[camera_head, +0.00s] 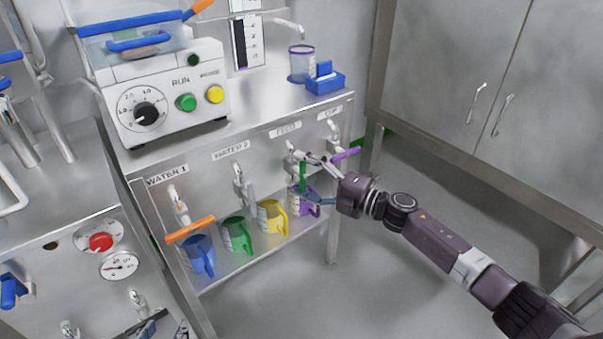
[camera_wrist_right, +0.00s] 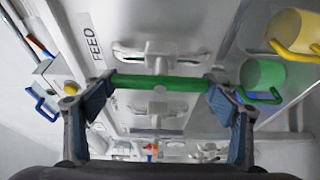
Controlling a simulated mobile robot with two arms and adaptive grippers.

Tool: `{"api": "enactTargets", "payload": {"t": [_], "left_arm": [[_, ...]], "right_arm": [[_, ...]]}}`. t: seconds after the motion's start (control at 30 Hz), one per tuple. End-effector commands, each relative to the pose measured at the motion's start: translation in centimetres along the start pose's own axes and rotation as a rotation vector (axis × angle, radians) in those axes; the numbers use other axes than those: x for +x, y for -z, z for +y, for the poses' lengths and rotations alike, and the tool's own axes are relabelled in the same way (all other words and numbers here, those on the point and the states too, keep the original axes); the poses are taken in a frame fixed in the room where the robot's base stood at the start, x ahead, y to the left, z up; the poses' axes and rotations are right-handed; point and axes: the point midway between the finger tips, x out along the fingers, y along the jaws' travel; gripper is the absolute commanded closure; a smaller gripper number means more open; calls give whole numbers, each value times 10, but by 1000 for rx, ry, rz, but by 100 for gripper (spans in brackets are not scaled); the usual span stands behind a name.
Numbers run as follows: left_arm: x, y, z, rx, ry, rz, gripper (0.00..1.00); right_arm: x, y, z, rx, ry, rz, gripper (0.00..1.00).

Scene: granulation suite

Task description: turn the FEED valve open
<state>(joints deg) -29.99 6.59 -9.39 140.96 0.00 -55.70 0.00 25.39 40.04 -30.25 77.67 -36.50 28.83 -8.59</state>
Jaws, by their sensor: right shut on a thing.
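The FEED valve (camera_head: 291,147) is on the bench's front panel under its FEED label (camera_head: 286,132). Its green handle (camera_head: 303,178) hangs about upright in the head view. In the right wrist view the green handle (camera_wrist_right: 160,82) lies across between the two blue-padded fingers, with the pale valve body (camera_wrist_right: 158,55) behind it. My right gripper (camera_head: 310,177) is shut on this handle. What seems to be my left gripper (camera_head: 150,325) shows only in part at the bottom edge; its jaws cannot be made out.
Neighbouring valves have a purple handle (camera_head: 346,154), a grey handle (camera_head: 250,192) and an orange handle (camera_head: 190,230). Blue (camera_head: 197,256), green (camera_head: 236,236), yellow (camera_head: 271,218) and purple (camera_head: 309,206) jugs stand on the shelf below. A cabinet (camera_head: 450,60) is at right; the floor before it is clear.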

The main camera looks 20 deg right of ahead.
Motion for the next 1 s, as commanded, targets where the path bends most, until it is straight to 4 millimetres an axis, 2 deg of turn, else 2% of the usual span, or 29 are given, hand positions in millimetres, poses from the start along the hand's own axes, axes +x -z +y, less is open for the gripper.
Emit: {"api": "enactTargets", "payload": {"t": [0.2, 0.5, 0.53, 0.67, 1.0], "left_arm": [[-1, -8, -1, 0, 2, -32, 60], [-1, -8, -1, 0, 2, -32, 60], [-1, -8, -1, 0, 2, -32, 60], [-1, -8, -1, 0, 3, -32, 60], [-2, -7, 0, 0, 0, -29, 60]], "right_arm": [[0, 0, -1, -15, 7, 0, 45], [0, 0, -1, -19, 8, 1, 45], [0, 0, -1, -19, 8, 1, 19], [0, 0, -1, -17, 7, 1, 5], [-1, 0, -1, -13, 6, 0, 3]]}}
